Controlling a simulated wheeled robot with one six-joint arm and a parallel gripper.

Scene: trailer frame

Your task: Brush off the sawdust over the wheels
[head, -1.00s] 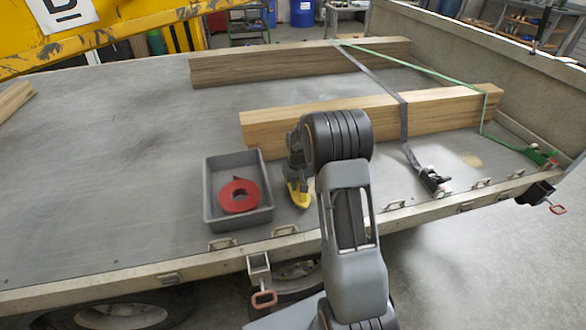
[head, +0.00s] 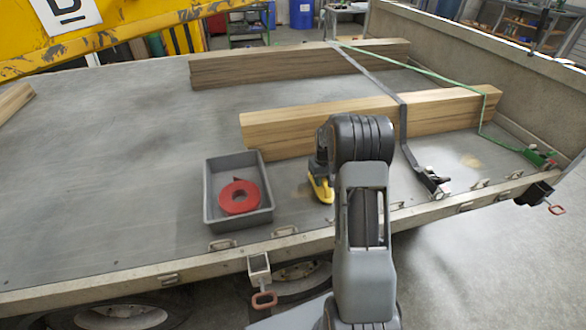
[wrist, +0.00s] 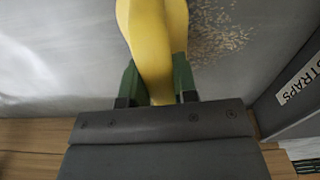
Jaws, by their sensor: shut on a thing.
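My gripper (wrist: 156,88) is shut on a yellow brush handle (wrist: 152,40), with a green finger on each side. In the head view the yellow brush (head: 321,190) is low over or on the trailer deck, right of the grey tray. Its bristles are hidden, so I cannot tell if they touch. A thin scatter of sawdust (wrist: 220,35) lies beside the handle in the wrist view. Wheels (head: 125,316) and (head: 300,277) show below the deck edge.
The grey tray (head: 212,214) holds a red strap roll (head: 239,197); its STRAPS label shows in the wrist view (wrist: 295,83). A timber stack (head: 285,135) lies just behind my gripper. A grey strap and ratchet (head: 432,180) are at right.

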